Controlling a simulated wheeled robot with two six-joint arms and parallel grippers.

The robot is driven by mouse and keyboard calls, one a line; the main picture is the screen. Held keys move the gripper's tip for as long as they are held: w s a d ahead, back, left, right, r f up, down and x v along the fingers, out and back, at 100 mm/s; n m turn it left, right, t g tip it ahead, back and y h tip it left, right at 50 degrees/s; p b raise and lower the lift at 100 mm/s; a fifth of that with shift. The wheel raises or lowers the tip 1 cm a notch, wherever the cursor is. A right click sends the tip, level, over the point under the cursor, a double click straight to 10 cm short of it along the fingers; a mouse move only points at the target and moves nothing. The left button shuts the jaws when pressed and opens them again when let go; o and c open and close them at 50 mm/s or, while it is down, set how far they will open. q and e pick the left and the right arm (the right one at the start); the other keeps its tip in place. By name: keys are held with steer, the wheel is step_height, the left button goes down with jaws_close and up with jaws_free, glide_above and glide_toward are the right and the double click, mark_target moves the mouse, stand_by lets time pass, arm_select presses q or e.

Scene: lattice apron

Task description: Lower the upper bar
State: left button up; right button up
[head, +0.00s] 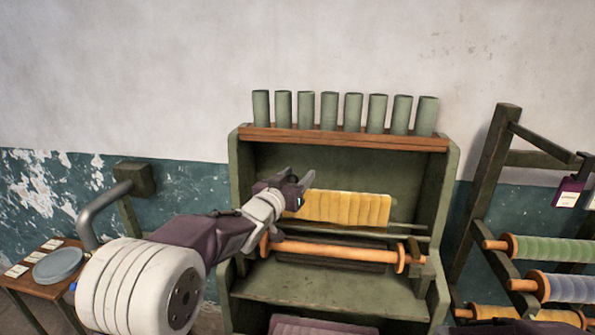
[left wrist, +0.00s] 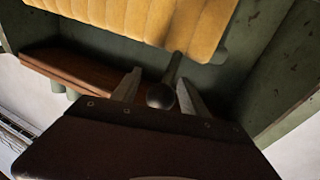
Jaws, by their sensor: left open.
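A ribbed yellow apron (head: 345,208) hangs inside the green cabinet, and it fills the top of the left wrist view (left wrist: 150,20). A dark rod with a round knob (left wrist: 161,95) sticks out beside the apron in the left wrist view. My left gripper (head: 301,190) is at the apron's upper left. Its open fingers (left wrist: 158,90) stand on either side of the knob; I cannot tell whether they touch it. The upper bar itself is not clearly seen behind my gripper and the apron. My right gripper is not in view.
A wooden roller (head: 335,252) with orange end discs crosses the cabinet (head: 448,190) below the apron. Several green tubes (head: 329,110) stand on its top shelf. A rack with coloured rolls (head: 555,250) is at the right, a small table (head: 15,283) at the left.

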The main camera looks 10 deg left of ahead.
arm_select(q)
steer(key=shift+w, duration=0.2)
steer(key=shift+f, duration=0.1)
jaws_close()
stand_by(1.2)
